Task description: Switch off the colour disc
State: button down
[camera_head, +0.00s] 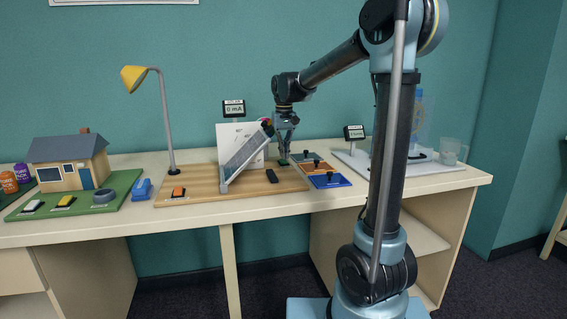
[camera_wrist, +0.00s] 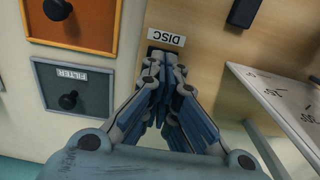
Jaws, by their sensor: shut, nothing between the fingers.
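The colour disc (camera_head: 267,128) shows only as a small coloured patch behind the tilted panel (camera_head: 245,153) on the wooden board (camera_head: 205,183). In the wrist view a white label reading DISC (camera_wrist: 166,37) appears upside down on the board. My gripper (camera_head: 284,155) points down at the board's right part, beside the panel. In the wrist view my gripper (camera_wrist: 158,72) has its fingers together and empty, right by the DISC label. A small dark part shows between label and fingertips. The fingers hide most of it, so its setting and any contact cannot be told.
An orange tile (camera_wrist: 70,38) and a FILTER tile (camera_wrist: 88,112) with black knobs lie beside the board. A black block (camera_head: 272,175) lies on the board. A yellow lamp (camera_head: 134,78), a model house (camera_head: 68,160) and a clear jug (camera_head: 450,150) stand farther off.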

aim_at(284, 161)
jog(key=shift+r, duration=2.7)
